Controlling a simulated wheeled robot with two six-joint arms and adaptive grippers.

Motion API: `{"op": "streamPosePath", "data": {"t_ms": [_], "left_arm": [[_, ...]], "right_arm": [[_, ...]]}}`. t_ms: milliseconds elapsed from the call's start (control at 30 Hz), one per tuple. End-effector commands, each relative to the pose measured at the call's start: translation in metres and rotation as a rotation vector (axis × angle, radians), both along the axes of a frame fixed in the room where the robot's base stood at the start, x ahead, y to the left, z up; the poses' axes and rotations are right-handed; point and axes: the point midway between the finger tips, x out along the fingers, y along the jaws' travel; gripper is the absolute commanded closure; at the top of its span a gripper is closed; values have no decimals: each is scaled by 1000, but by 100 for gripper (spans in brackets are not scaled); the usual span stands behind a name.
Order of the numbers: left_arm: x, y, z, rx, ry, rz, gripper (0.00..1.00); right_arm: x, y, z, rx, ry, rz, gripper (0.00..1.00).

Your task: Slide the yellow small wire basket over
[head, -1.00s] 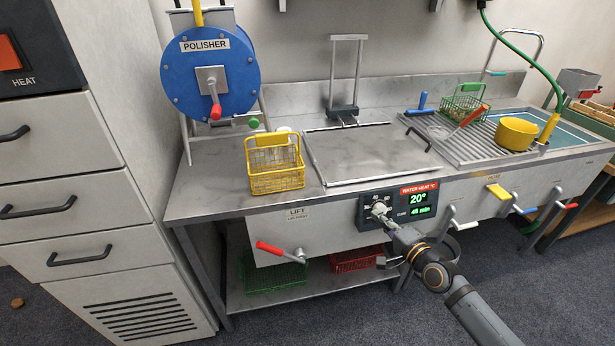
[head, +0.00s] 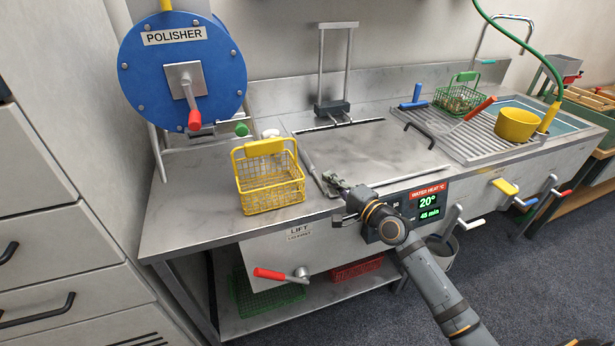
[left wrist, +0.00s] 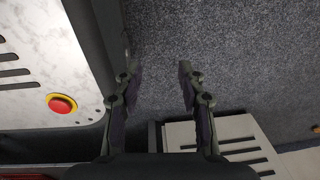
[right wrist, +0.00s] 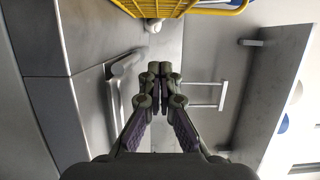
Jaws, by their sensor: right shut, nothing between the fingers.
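The yellow small wire basket (head: 268,180) stands upright on the metal counter, left of the lidded tank, with its handle plate raised at the back. It appears empty. Part of it shows at the top of the right wrist view (right wrist: 185,10). My right gripper (head: 335,181) is shut and empty, just right of the basket and apart from it, near the counter's front edge. Its closed fingertips show in the right wrist view (right wrist: 160,69). My left gripper (left wrist: 155,72) is open and empty over the floor in the left wrist view, and is outside the head view.
The blue polisher (head: 184,72) stands behind and left of the basket. The lidded tank (head: 375,155) lies right, with the heat display (head: 428,203) on the front. A red-handled lift lever (head: 272,274) sticks out below. Bare counter (head: 195,215) lies left of the basket.

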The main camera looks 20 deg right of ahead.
Motion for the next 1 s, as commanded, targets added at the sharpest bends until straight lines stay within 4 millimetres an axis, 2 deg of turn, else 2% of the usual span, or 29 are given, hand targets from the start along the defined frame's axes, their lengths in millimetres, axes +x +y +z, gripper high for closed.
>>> {"op": "streamPosePath", "data": {"t_ms": [33,200,300,500,667,1000], "left_arm": [[6,1,-1,2,-9,0,60],[31,6,0,7,-46,-4,60],[33,7,10,8,-49,-5,60],[24,7,13,8,-36,-4,60],[17,8,12,10,-24,-4,60],[18,7,12,9,-26,-4,60]], "right_arm": [[11,3,1,6,-3,-3,100],[44,16,1,4,-2,0,100],[40,34,3,3,2,1,100],[38,52,1,-2,2,1,100],[38,55,0,-3,1,0,100],[38,54,0,-3,1,0,100]]}}
